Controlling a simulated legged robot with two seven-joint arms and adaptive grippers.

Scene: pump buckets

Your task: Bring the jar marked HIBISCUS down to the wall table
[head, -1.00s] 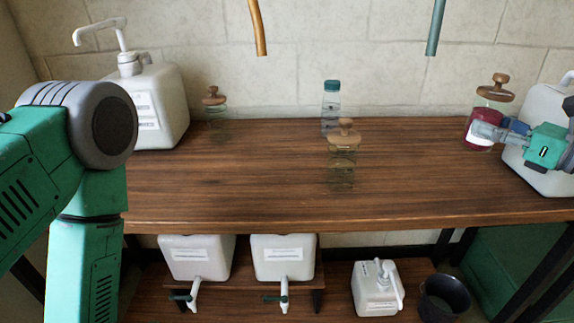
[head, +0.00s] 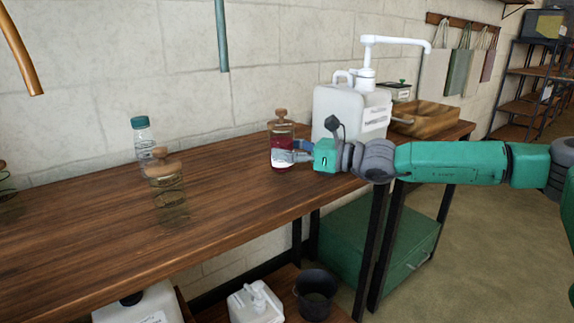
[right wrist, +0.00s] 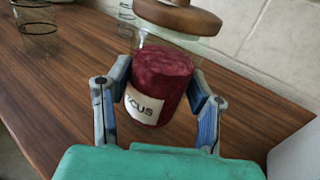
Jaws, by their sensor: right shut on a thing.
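The jar with dark red contents and a wooden lid (head: 282,140) is at the right part of the long wooden table (head: 230,190) along the wall. In the right wrist view its label (right wrist: 145,106) shows only the end, "CUS". My right gripper (head: 294,152) is shut on the jar, with one finger on each side of it in the right wrist view (right wrist: 158,100). The jar is upright in the head view; I cannot tell whether its base touches the table. My left gripper is out of view.
A large white pump container (head: 350,108) stands just right of the jar. A glass jar (head: 167,195) and a teal-capped bottle (head: 143,140) stand to the left. A wooden tray (head: 425,118) lies farther right. Below are a black bucket (head: 316,295) and a green chest (head: 385,240).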

